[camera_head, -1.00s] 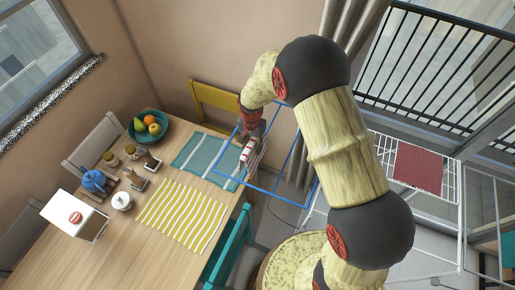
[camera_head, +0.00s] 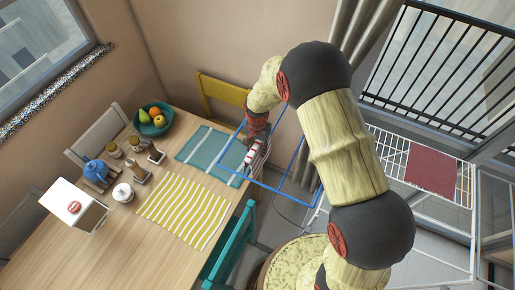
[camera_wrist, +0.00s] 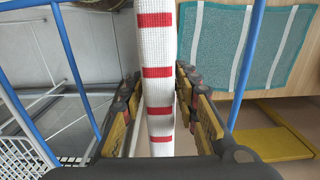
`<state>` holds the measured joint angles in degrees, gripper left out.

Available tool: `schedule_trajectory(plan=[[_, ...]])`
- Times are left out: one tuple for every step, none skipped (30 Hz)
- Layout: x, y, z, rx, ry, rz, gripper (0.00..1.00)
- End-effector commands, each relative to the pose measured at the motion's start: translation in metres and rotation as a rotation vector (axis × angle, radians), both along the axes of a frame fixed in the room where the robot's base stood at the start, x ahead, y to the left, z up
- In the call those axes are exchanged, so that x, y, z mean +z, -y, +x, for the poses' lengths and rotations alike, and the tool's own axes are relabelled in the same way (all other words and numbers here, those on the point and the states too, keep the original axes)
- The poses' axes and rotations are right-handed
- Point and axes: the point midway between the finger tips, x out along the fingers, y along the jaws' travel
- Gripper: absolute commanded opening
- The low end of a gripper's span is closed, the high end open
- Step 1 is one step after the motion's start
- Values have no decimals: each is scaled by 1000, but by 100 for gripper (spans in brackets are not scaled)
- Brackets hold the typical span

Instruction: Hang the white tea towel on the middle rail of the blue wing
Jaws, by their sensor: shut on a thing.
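The white tea towel with red stripes (camera_wrist: 158,55) is pinched in my gripper (camera_wrist: 157,112) and runs as a narrow strip between the two fingers. In the head view, the towel (camera_head: 254,158) shows as a small patch below my gripper (camera_head: 259,143), beside the table's right edge. The blue wing (camera_head: 286,188) of the drying rack is an open blue frame around and to the right of the towel. In the wrist view, blue bars (camera_wrist: 246,65) show on both sides of the towel. I cannot tell whether the towel touches the middle rail, which is hidden or unclear.
The wooden table (camera_head: 110,245) holds a teal striped mat (camera_head: 207,146), a yellow striped mat (camera_head: 185,210), a fruit bowl (camera_head: 154,120) and tableware. A yellow chair (camera_head: 222,92) and a teal chair (camera_head: 232,245) stand close by. A red cloth (camera_head: 433,172) lies on the rack's white part.

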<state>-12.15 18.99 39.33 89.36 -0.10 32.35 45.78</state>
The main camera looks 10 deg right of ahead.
Motion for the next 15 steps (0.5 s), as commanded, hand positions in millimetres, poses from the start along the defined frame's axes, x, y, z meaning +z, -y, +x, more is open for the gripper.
schedule_trajectory(plan=[[-6,0,0,0,0,0,3],[-8,0,0,0,0,0,3],[-11,0,0,0,0,0,3],[-13,0,0,0,0,0,3],[-16,0,0,0,0,0,3],[-18,0,0,0,0,0,3],[-21,0,0,0,0,0,3],[-23,0,0,0,0,0,3],[-26,0,0,0,-1,0,3],[-28,0,0,0,0,0,3],[-30,0,0,0,-1,-1,3],[-33,0,0,0,0,0,3],[-35,0,0,0,0,0,3],[-37,0,0,0,0,0,3],[-40,0,0,0,0,0,3]])
